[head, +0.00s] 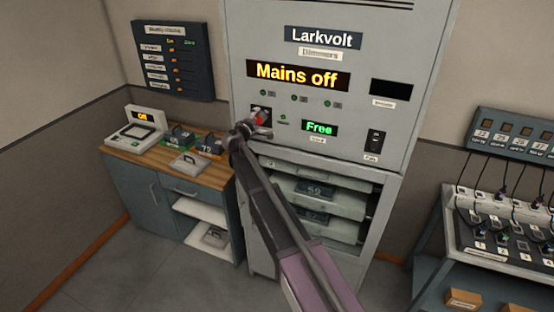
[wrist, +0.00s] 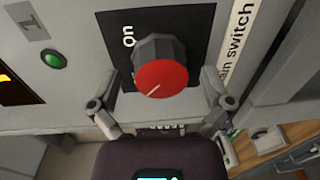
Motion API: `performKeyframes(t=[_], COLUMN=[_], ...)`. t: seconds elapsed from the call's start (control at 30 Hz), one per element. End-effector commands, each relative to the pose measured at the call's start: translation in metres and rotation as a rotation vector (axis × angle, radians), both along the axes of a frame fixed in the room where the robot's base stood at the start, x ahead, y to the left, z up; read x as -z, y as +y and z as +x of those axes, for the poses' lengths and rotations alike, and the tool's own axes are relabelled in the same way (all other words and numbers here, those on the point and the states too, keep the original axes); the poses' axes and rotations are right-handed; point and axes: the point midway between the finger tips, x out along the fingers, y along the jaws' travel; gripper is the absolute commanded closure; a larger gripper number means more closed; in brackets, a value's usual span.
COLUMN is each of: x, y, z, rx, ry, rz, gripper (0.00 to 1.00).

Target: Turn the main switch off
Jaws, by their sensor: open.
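The main switch is a round knob with a red face (wrist: 162,77) and dark ridged body, on a black plate (wrist: 195,35). A "main switch" label (wrist: 235,50) runs beside it and "On" (wrist: 127,36) is printed on the plate. The white line on the red face points to the lower left in the wrist view. The dimmer cabinet's display (head: 298,75) reads "Mains off". My gripper (wrist: 158,90) is open, its fingers apart on either side of the knob, with gaps to it. In the head view my gripper (head: 255,130) partly hides the knob.
A green "Free" display (head: 319,128) and a black rocker switch (head: 375,142) are on the same cabinet (head: 235,60). A wooden-topped desk (head: 165,158) with devices stands left. A patch bay with cables (head: 505,225) stands right. Open floor (head: 130,270) lies front left.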

Motion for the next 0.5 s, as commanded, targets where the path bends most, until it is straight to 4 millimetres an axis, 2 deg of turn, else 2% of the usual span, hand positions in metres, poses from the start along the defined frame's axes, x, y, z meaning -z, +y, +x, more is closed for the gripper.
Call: performKeyframes(t=[0.5], x=[-0.0004], y=[-0.0007], z=[-0.0004], rx=[-0.001], ry=[-0.083], rz=[0.230], gripper=[0.01])
